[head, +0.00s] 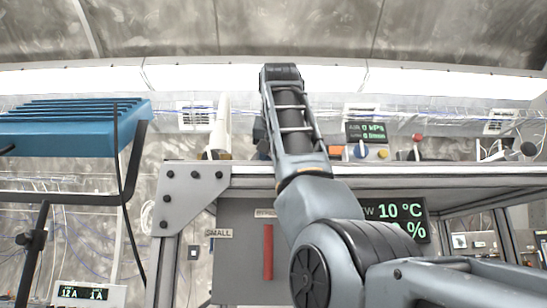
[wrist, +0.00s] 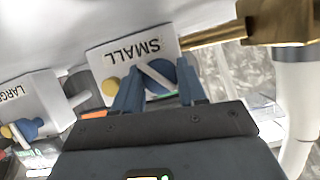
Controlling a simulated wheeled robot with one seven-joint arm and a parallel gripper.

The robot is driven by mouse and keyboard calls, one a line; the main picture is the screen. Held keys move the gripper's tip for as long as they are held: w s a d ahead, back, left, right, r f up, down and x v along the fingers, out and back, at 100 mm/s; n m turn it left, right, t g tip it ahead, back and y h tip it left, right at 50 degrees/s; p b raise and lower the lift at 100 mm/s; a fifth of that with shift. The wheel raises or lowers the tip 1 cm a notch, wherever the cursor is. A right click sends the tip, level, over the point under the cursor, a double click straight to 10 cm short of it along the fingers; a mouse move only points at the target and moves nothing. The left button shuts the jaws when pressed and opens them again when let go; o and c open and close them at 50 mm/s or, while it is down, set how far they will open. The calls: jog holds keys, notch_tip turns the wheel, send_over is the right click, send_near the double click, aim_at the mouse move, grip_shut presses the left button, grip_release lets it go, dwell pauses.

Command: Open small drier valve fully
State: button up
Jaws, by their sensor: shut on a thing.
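In the wrist view the small drier valve is a round blue knob with a pale bar across it (wrist: 158,74), on a white box marked SMALL (wrist: 125,58) that appears upside down. My gripper (wrist: 160,80) has its two blue fingers on either side of the knob, shut on it. The bar lies slanted between the fingers. A yellow knob (wrist: 110,86) sits just left of the fingers on the same box. In the head view my arm rises through the middle and hides the gripper and this valve.
A similar white box marked LARGE (wrist: 30,105) stands to the left in the wrist view. A brass fitting (wrist: 275,25) and a white pipe (wrist: 300,95) are close on the right. In the head view a blue rack (head: 75,128) stands left and a display (head: 400,210) hangs under the shelf.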

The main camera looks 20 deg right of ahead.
jog(key=n+h, duration=0.2)
jog(key=n, duration=0.1)
jog(key=shift+a+n+g, duration=0.1)
jog(key=shift+n+g, duration=0.3)
jog(key=n+h, duration=0.2)
jog(key=n, duration=0.1)
jog(key=shift+a+f+h, duration=0.1)
jog(key=shift+h, duration=0.3)
jog(key=shift+n, duration=0.4)
jog(key=o, duration=0.8)
jog(key=shift+b+v, duration=1.3)
jog(key=shift+v, duration=2.55)
